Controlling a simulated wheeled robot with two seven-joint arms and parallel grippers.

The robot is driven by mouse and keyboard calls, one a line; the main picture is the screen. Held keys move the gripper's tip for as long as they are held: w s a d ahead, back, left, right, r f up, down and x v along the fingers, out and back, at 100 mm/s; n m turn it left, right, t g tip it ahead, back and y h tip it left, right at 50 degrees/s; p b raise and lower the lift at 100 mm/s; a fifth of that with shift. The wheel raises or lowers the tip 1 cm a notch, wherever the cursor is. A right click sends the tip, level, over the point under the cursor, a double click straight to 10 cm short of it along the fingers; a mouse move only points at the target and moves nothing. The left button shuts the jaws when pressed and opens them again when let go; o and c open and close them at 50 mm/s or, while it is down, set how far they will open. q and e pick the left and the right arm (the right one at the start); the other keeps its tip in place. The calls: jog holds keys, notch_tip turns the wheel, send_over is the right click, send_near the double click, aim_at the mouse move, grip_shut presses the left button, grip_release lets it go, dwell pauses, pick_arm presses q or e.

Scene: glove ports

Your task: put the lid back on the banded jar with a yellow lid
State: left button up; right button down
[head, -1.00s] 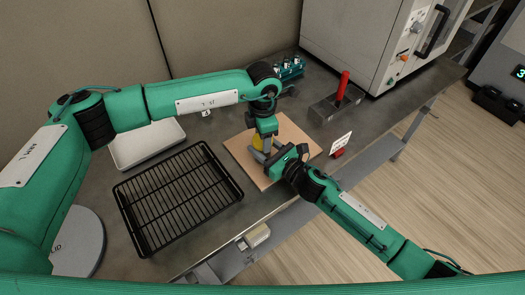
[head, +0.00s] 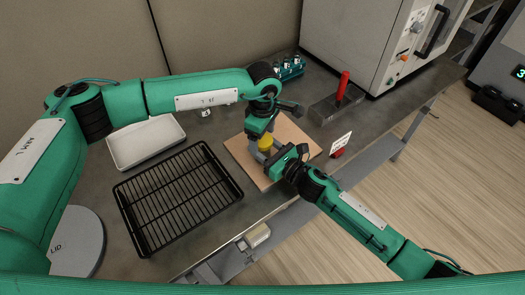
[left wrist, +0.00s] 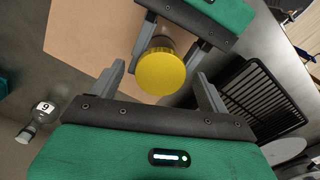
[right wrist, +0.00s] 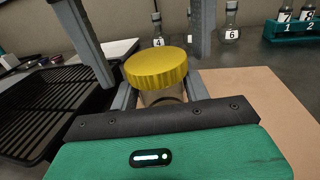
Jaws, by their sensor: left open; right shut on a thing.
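The yellow lid (head: 265,142) sits on top of the banded jar, above the brown board. The lid also shows in the left wrist view (left wrist: 160,72) and in the right wrist view (right wrist: 156,66). A little of the jar (right wrist: 163,97) shows under the lid; its bands are hidden. My right gripper (head: 264,157) is shut on the jar from the side, below the lid. My left gripper (left wrist: 162,84) is open, pointing down, with one finger on either side of the lid and visible gaps between.
The brown board (head: 293,135) lies under the jar. A black wire rack (head: 180,195) and a white tray (head: 147,143) are to the left. A teal holder with small bottles (head: 290,67) and a red-handled block (head: 337,103) stand behind. A grey disc marked LID (head: 82,235) lies front left.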

pick_arm(q)
notch_tip(320, 180, up, 12)
dwell(0.6)
pick_arm(e)
jog(key=c, duration=0.6)
grip_release()
jog(key=shift+s+d, duration=0.1)
